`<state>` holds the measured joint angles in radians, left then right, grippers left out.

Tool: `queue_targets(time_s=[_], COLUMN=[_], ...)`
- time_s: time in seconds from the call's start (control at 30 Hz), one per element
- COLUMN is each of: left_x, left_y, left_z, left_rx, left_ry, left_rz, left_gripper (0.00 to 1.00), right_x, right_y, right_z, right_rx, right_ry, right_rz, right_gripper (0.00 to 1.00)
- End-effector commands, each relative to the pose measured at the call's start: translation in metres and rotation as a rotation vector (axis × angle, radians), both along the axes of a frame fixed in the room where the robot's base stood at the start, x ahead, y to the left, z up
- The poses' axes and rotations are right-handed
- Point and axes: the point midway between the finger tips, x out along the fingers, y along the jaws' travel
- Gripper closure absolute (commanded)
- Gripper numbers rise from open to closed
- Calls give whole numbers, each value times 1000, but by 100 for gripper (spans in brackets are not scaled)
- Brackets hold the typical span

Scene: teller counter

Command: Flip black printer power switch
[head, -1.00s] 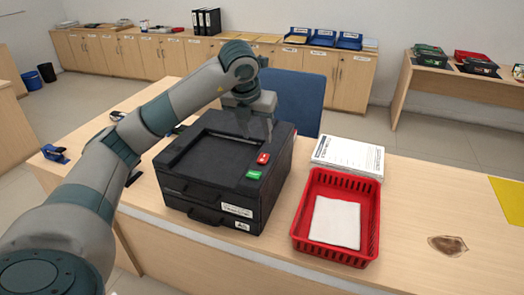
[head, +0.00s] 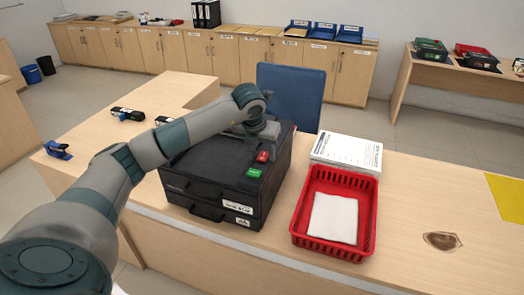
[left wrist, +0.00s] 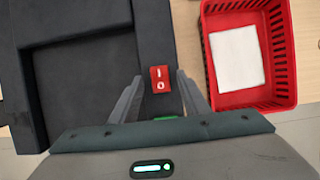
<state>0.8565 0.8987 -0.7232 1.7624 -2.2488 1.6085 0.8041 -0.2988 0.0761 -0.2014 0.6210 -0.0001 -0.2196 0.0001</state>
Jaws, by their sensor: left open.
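The black printer (head: 215,175) stands on the counter. Its red power switch (head: 262,156), on the right part of its top, also shows in the left wrist view (left wrist: 160,79) with white I and O marks. A green button (head: 254,173) sits in front of the switch, mostly hidden behind my gripper in the wrist view. My left gripper (head: 265,146) is open and empty, low over the printer's right side just behind the switch. In the wrist view its two fingers (left wrist: 158,84) are on either side of the red switch. Contact cannot be told. My right gripper is not in view.
A red basket (head: 298,235) holding white paper stands right of the printer, with a stack of printed sheets (head: 346,150) behind it. A brown stain or scrap (head: 442,241) and a yellow patch (head: 507,198) lie farther right. A blue chair (head: 291,92) stands behind the counter.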

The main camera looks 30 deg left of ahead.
Motion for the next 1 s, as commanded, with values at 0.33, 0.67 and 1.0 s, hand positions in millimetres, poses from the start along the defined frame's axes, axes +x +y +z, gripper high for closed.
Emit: queue_targets(time_s=[0.33,0.67,1.0], left_x=[0,4,9], left_y=[0,1,3], left_z=[0,2,3], left_rx=[0,-20,-59], left_ry=[0,88,245], left_rz=[0,5,2], left_gripper=[99,99,99], right_x=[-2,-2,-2], right_y=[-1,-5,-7], right_z=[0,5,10], right_rx=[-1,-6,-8], right_ry=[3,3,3], right_rz=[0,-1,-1], right_gripper=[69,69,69])
